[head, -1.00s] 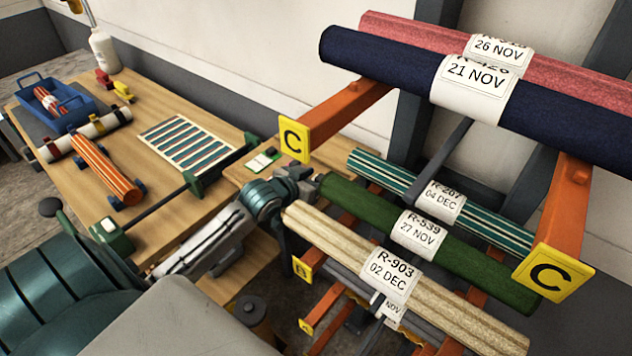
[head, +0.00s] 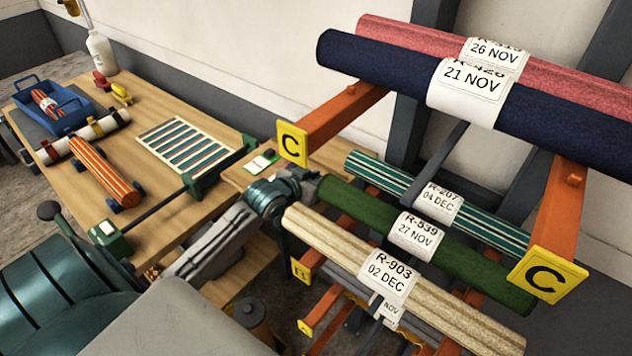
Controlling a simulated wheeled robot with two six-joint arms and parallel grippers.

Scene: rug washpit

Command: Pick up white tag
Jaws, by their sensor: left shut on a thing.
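My left gripper (head: 306,184) is at the middle of the view, just right of the bench corner and close to the left end of the green roll (head: 345,200). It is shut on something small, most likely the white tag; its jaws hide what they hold. A small green holder with white card (head: 260,162) lies on the bench corner, left of and behind the gripper. White paper labels wrap the rolls, such as R-539 (head: 420,230) on the green roll and R-903 (head: 388,270) on the cream roll. My right gripper is out of view.
The rack's orange arms (head: 345,112) with yellow C plates (head: 292,143) hold navy (head: 370,65) and red rolls above right. The bench at left carries a blue crate (head: 72,121), a striped orange roll (head: 105,172) and a striped mat (head: 183,143).

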